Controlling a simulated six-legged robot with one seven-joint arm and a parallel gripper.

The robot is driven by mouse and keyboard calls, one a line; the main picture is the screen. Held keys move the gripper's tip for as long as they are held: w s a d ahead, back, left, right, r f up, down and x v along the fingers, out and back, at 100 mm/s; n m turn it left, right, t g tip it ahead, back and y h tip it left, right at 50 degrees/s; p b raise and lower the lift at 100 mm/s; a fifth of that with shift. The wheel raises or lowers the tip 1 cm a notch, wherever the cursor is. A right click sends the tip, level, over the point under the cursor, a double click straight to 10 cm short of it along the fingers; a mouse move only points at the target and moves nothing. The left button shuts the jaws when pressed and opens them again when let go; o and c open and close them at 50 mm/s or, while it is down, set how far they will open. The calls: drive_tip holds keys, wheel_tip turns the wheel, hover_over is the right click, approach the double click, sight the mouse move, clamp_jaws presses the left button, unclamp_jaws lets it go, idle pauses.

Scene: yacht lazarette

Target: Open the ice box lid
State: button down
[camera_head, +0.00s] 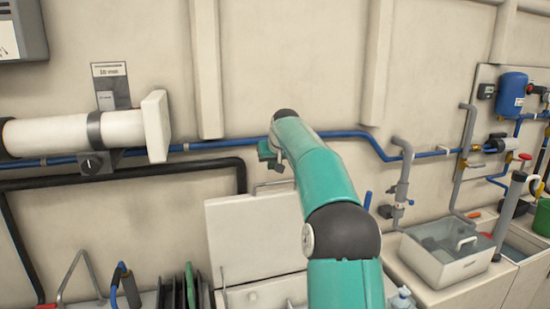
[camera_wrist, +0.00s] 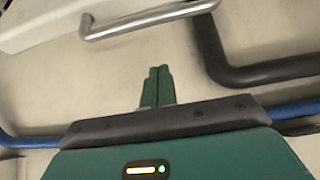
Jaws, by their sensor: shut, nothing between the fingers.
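The ice box lid (camera_head: 245,238) is a white panel standing raised, close to upright, in front of the back wall, behind my arm. Its metal bar handle (camera_head: 272,184) is at the top edge. In the wrist view the handle (camera_wrist: 150,19) crosses the top beside the lid's white edge (camera_wrist: 50,22). My gripper (camera_head: 268,154) is just above the handle in the head view. Its green fingers (camera_wrist: 158,76) are together and empty, apart from the handle. My arm hides the lid's right part and much of the ice box below.
A black pipe (camera_head: 130,172) and a blue pipe (camera_head: 345,134) run along the wall close to my gripper. A white cylinder (camera_head: 75,134) is mounted at left. Dark upright panels (camera_head: 178,292) stand left of the box. A grey basin (camera_head: 445,255) sits at right.

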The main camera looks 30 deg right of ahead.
drive_tip(key=shift+s+f, duration=0.55)
drive_tip(key=shift+f, duration=0.35)
drive_tip(key=shift+s+a+f, duration=0.1)
drive_tip(key=shift+s+f, duration=0.05)
drive_tip(key=shift+f, duration=0.1)
drive_tip(key=shift+s+a+f, duration=0.1)
drive_tip(key=shift+s+a, duration=0.05)
drive_tip(key=shift+s, duration=0.4)
drive_tip(key=shift+f, duration=0.2)
drive_tip(key=shift+s+r, duration=0.1)
